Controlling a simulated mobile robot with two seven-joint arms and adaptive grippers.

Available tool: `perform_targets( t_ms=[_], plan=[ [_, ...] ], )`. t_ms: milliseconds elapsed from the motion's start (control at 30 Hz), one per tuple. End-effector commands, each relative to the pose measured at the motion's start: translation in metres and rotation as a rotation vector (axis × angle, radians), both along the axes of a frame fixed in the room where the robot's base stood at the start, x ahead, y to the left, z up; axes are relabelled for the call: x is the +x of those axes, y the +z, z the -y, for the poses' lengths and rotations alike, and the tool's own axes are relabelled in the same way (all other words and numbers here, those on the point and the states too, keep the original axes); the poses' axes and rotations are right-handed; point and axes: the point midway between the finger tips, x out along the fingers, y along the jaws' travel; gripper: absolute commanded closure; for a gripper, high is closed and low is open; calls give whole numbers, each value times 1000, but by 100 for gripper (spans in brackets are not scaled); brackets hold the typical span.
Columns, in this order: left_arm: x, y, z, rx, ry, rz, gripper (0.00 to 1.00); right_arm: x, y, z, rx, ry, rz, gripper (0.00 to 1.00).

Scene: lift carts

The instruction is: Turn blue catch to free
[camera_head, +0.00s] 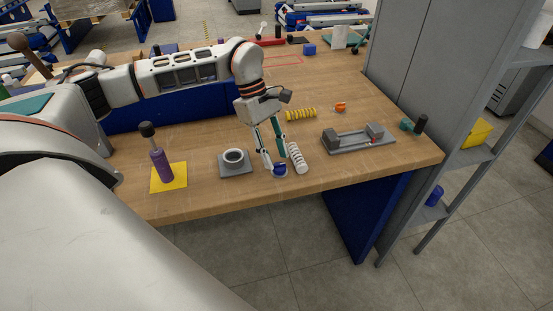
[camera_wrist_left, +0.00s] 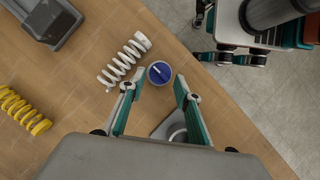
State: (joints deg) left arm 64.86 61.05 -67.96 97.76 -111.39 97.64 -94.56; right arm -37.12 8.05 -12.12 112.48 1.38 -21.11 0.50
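The blue catch (camera_head: 280,170) is a small round blue knob near the table's front edge. In the left wrist view the blue catch (camera_wrist_left: 159,73) has a pale bar across its top. My left gripper (camera_head: 277,156) points down at it, with a fingertip to either side. In the wrist view the left gripper (camera_wrist_left: 157,92) is open, with a gap between each finger and the catch. Part of what looks like my right gripper (camera_wrist_left: 240,57), with teal and black parts, shows at the upper right; its opening is unclear.
A white spring (camera_head: 298,157) lies close beside the catch, and a grey base with a ring (camera_head: 236,168) is on the other side. A yellow spring (camera_head: 300,114), grey fixture (camera_head: 345,146) and purple-handled tool (camera_head: 160,164) are farther off. A grey cabinet (camera_head: 425,70) bounds the right.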

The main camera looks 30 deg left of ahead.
Motion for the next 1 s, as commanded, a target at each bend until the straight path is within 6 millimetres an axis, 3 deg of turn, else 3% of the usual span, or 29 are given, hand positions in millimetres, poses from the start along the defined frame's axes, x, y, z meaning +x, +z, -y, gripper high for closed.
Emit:
perform_targets(
  t_ms=[300, 500, 1000],
  plan=[
    [4, 61, -25, 0, 2, 2, 67, -1, -1, -1, 1, 0, -1, 62],
    [5, 84, -35, 0, 1, 2, 67, -1, -1, -1, 2, 0, -2, 62],
    [5, 91, -38, -1, 0, 0, 67, -1, -1, -1, 2, 0, -2, 62]
  ],
)
